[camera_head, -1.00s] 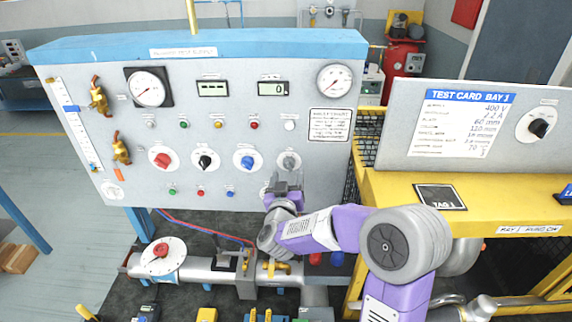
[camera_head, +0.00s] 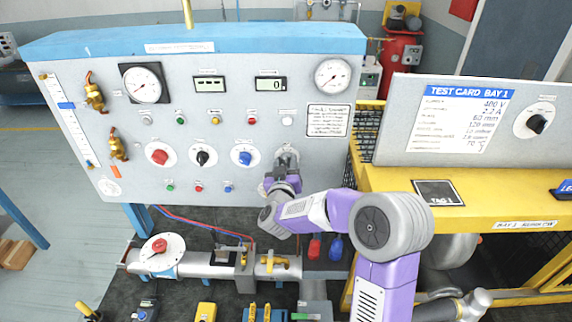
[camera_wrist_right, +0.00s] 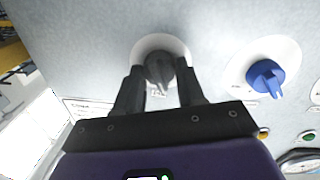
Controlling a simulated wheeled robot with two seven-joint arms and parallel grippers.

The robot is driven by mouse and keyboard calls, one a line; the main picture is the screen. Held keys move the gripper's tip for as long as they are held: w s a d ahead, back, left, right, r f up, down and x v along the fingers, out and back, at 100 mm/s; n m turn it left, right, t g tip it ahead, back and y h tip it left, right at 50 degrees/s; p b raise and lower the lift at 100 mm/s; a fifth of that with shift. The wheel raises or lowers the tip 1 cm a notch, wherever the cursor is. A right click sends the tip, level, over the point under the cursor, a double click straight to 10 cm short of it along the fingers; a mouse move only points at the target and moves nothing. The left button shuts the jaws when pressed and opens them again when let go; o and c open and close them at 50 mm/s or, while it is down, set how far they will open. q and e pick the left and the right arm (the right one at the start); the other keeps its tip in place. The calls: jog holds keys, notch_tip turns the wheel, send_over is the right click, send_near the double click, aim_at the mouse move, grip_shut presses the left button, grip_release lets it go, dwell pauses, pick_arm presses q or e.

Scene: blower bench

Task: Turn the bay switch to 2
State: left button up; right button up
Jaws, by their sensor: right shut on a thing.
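A grey rotary knob (camera_wrist_right: 160,70) on a round white plate sits at the right end of the knob row on the grey panel (camera_head: 230,140). My right gripper (camera_wrist_right: 160,75) has one finger on each side of this knob and is shut on it. The knob's pointer faces down in the right wrist view. In the head view my right gripper (camera_head: 286,165) covers much of the knob, and its plate shows only in part. The small label at the knob is too blurred to read. My left gripper is not in view.
A blue knob (camera_head: 242,158), a black knob (camera_head: 203,158) and a red knob (camera_head: 160,157) share the row. Another black knob (camera_head: 537,124) is on the test card board (camera_head: 400,150) at the right. Pipework (camera_head: 205,262) lies below the panel.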

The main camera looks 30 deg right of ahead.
jog(key=shift+f+m+b, duration=0.1)
jog(key=shift+m+b, duration=2)
jog(key=shift+b, duration=0.15)
jog(key=shift+m+y+b, duration=0.4)
jog(key=shift+m+b, duration=1.35)
jog(key=shift+m, duration=0.45)
jog(key=o, duration=1)
jog(key=shift+s, duration=0.1)
jog(key=shift+o, duration=0.2)
jog(key=shift+r, duration=0.2)
jog(key=v, duration=0.7)
jog(key=shift+s+a+b, duration=0.15)
jog(key=shift+s+b, duration=0.05)
jog(key=shift+b, duration=0.1)
jog(key=shift+r, duration=0.1)
